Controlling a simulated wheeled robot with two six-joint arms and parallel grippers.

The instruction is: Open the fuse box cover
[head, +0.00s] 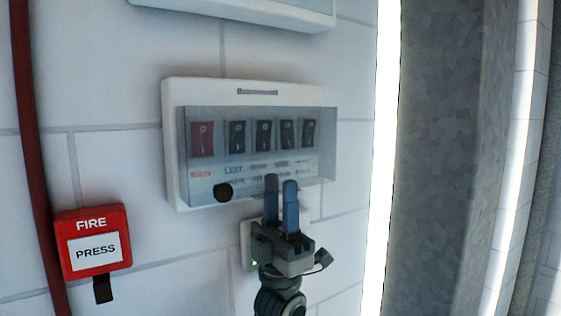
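The fuse box (175,150) is a white box on the tiled wall with a red switch (202,139) and several black switches. Its clear cover (225,162) is down over the switches and labels. A round black knob (223,193) sits at the cover's lower left. My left gripper (281,186) points up in front of the cover's lower right part, to the right of the knob. Its two blue fingers are apart with nothing seen between them. I cannot tell whether they touch the cover. My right gripper is not in view.
A red fire call box (93,241) is on the wall at lower left, beside a dark red pipe (36,150). A white box (250,8) is above the fuse box. A small white plate (246,240) is partly hidden behind my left gripper. A bright strip (383,150) and grey column stand at right.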

